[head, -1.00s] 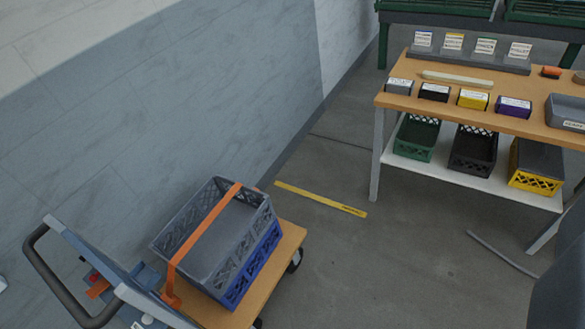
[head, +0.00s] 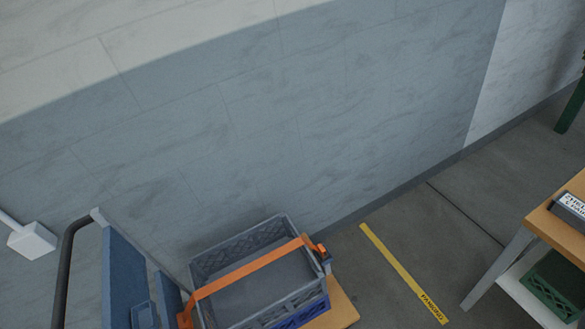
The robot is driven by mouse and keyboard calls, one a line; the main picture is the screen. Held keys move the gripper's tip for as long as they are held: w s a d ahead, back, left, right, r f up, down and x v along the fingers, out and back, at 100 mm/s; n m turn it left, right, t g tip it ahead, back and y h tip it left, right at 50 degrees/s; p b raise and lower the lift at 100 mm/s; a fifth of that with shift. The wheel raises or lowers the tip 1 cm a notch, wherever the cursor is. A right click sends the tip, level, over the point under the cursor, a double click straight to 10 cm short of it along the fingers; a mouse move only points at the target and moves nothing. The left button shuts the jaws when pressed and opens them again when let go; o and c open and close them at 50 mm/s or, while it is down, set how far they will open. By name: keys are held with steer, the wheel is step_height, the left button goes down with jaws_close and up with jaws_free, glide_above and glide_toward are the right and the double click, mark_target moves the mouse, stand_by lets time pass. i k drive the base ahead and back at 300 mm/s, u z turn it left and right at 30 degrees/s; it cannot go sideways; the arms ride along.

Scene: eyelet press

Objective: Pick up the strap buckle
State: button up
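An orange strap (head: 250,268) runs across the top of a grey crate (head: 236,256) on a cart at the bottom of the head view. At the strap's right end, on the crate's rim, is a small orange and dark piece (head: 320,251) that looks like the strap buckle. The strap's left end (head: 186,317) hangs down by the cart's handle side and is cut off by the picture's bottom edge. My gripper is not in view.
The cart has a dark handle (head: 68,262) and a blue panel (head: 130,275). The grey crate sits on a blue one (head: 302,312). A wooden-topped table (head: 562,222) stands at the right. A yellow strip (head: 398,268) lies on clear floor between. A wall is behind.

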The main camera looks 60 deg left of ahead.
mark_target(320, 246)
steer(key=u, duration=0.2)
steer(key=i, duration=0.6)
steer(key=u, duration=0.35)
steer(key=k, duration=0.9)
steer(key=u, duration=0.2)
steer(key=i, duration=0.9)
steer(key=z, duration=0.05)
